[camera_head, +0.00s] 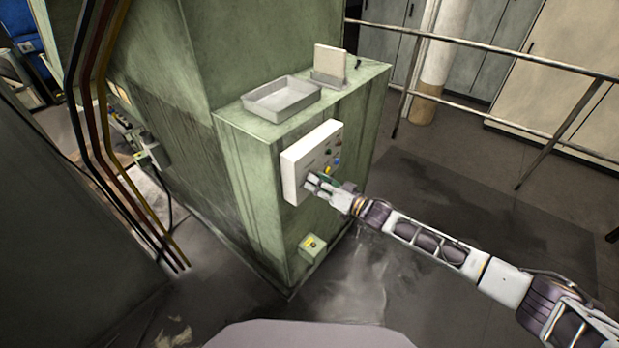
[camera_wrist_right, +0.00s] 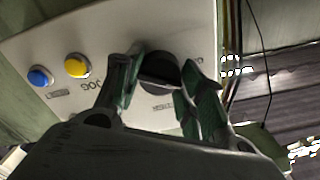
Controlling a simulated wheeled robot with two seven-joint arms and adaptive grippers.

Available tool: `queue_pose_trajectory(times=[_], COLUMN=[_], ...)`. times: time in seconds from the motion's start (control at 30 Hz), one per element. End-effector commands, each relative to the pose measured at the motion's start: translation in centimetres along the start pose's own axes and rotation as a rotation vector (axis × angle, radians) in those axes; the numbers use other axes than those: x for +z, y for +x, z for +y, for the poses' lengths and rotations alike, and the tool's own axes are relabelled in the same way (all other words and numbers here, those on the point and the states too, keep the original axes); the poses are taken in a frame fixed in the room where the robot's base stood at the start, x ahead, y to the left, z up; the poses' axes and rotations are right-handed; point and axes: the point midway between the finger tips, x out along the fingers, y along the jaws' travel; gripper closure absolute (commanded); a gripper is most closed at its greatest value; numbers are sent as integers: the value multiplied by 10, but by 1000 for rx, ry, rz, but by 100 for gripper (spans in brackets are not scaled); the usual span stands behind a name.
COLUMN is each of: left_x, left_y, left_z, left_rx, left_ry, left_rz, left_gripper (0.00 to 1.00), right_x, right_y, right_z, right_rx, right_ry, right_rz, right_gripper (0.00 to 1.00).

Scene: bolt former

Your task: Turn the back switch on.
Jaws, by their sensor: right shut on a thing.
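A white control panel (camera_head: 299,170) is fixed to the front of the green machine cabinet. My right gripper (camera_head: 313,181) is at the lower left part of the panel. In the right wrist view, a round black rotary switch (camera_wrist_right: 158,68) sits between the fingers of my right gripper (camera_wrist_right: 166,82). The fingers are shut on the switch from both sides and partly hide it. Its label is only partly legible, and I cannot tell its setting. My left gripper is not in view.
A yellow button (camera_wrist_right: 77,66) and a blue button (camera_wrist_right: 40,77) are beside the switch on the panel. A grey tray (camera_head: 281,100) stands on the cabinet top (camera_head: 367,77). Metal railings (camera_head: 480,45) run behind.

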Motion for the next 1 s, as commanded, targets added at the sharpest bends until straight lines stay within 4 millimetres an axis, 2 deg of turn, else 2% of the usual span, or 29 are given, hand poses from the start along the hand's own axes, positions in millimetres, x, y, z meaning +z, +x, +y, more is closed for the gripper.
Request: queue_pose_trajectory(times=[0.23,0.5,0.83,0.87,1.0], left_x=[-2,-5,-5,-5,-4], left_y=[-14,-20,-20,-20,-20], left_z=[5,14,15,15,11], left_rx=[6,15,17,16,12], left_ry=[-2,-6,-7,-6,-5], left_rz=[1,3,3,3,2], left_gripper=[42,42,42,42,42], right_x=[-2,-1,0,0,0], right_y=[0,0,0,0,0], right_z=[-1,0,0,0,0], right_rx=[2,2,2,2,1], right_ry=[185,386,428,428,427], right_rz=[-2,-1,-1,-1,-1], right_gripper=[98,98,98,59,41])
